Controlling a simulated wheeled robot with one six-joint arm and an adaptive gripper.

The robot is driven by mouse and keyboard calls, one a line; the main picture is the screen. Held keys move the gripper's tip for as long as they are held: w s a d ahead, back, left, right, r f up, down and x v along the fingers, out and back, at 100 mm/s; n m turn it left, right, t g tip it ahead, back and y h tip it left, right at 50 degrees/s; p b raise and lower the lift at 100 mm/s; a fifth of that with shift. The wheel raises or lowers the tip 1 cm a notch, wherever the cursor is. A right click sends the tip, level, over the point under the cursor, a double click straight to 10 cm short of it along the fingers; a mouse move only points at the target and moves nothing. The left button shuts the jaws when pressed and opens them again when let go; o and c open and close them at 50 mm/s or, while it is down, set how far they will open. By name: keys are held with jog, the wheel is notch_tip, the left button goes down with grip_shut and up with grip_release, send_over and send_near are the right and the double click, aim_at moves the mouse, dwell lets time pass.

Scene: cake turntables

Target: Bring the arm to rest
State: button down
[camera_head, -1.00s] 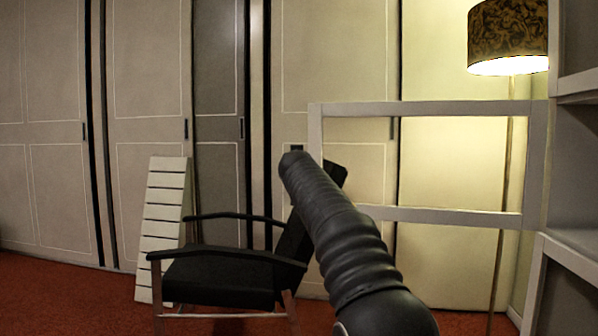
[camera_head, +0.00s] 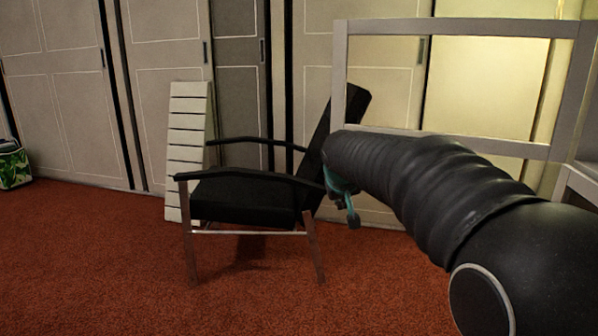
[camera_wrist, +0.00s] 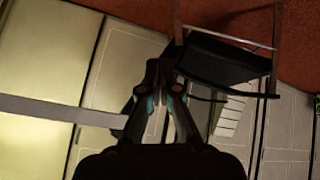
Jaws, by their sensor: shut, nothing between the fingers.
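My arm reaches in from the lower right of the head view, with its black ribbed sleeve pointing left and away. My gripper (camera_head: 350,205) shows below the arm's far end as a small teal and dark shape, partly hidden by the sleeve. In the wrist view my gripper (camera_wrist: 165,70) has its two fingers close together with nothing held between them. Behind it, the black armchair (camera_wrist: 225,60) appears upside down.
The black armchair (camera_head: 245,195) stands on the red carpet (camera_head: 120,270) ahead. A white slatted panel (camera_head: 188,150) leans behind it, before cream wardrobe doors (camera_head: 65,100). A white frame (camera_head: 455,28) is at the right. A green patterned bag (camera_head: 13,167) sits far left. Left carpet is clear.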

jog(key=s+d+f+m+g+p, duration=0.1)
jog(key=s+d+f, duration=0.1)
jog(key=s, duration=1.7)
jog(key=s+d+f+g+y+p, duration=0.1)
jog(key=s+d+f+p, duration=0.1)
jog(key=s, duration=1.7)
notch_tip(320, 180, down, 3)
jog(key=shift+d+r+m, duration=0.2)
jog(key=shift+d+m, duration=0.2)
jog(key=shift+d, duration=0.25)
